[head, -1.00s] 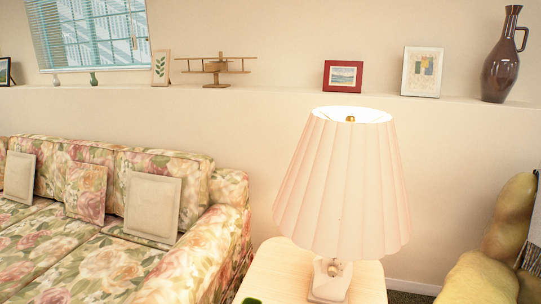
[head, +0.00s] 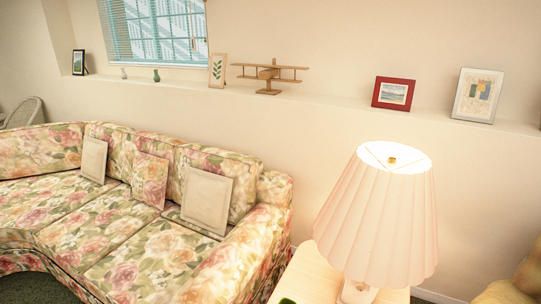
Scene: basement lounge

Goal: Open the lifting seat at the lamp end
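The floral sofa (head: 95,228) fills the left and middle of the head view. Its seat cushion nearest the lamp (head: 150,255) lies flat beside the right armrest (head: 243,255). The lamp (head: 377,215), with a pleated pinkish shade, is lit and stands on a pale side table (head: 312,277) just right of that armrest. Neither of my grippers is in view.
Cream pillows (head: 207,201) (head: 93,159) and a floral pillow (head: 150,180) lean on the sofa back. A wall ledge (head: 330,100) behind holds a wooden model plane (head: 269,76) and picture frames. A yellow chair (head: 515,285) is at bottom right. Dark green carpet (head: 35,290) shows at bottom left.

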